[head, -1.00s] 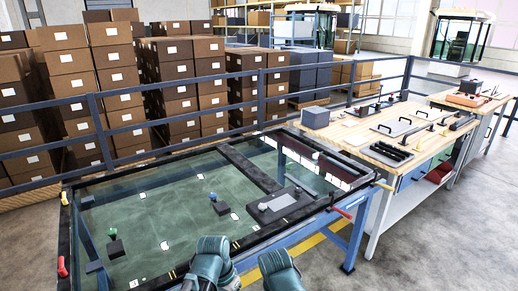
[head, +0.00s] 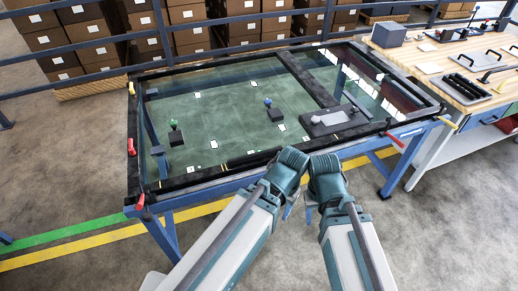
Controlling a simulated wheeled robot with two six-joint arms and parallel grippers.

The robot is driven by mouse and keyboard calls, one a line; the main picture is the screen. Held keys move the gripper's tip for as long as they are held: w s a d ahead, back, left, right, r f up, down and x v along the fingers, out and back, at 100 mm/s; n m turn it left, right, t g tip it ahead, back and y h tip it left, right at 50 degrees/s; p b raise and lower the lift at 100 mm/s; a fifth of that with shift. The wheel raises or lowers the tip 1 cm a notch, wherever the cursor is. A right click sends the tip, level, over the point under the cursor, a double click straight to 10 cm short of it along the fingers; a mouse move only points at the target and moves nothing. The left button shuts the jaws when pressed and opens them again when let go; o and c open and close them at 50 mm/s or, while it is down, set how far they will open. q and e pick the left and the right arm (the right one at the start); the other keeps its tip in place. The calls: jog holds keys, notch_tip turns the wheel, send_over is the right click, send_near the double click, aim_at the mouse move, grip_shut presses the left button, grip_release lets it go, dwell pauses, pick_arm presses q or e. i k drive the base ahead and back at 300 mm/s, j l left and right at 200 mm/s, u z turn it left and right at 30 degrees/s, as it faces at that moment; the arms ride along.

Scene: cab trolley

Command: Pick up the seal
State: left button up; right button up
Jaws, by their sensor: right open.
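The trolley (head: 150,182) has a black-edged frame around a large greenish glass pane (head: 225,125). A wide black strip (head: 305,80) lies across the glass. I cannot tell for certain which dark strip is the seal. My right gripper (head: 309,206) is open, near the trolley's front edge, with its fingers small and partly hidden by my wrist. My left gripper (head: 288,208) is close beside it, mostly hidden by my own arm, and its jaws cannot be made out. I see nothing held in either.
A wooden bench (head: 450,85) with tools stands at right. Railings and stacked boxes (head: 180,40) are behind. Floor at left is clear.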

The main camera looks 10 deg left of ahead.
aim_at(476, 94)
jog(key=i+l, duration=0.35)
jog(key=l, duration=0.25)
jog(key=i+l+z, duration=0.15)
jog(key=i+l, duration=0.15)
jog(key=l, duration=0.3)
jog(key=i+l, duration=0.35)
jog(key=l, duration=0.2)
jog(key=i+l+z, duration=0.15)
jog(key=i+l, duration=0.25)
jog(key=l, duration=0.15)
jog(key=i+l, duration=0.4)
jog(key=l, duration=0.15)
jog(key=k+z, duration=0.05)
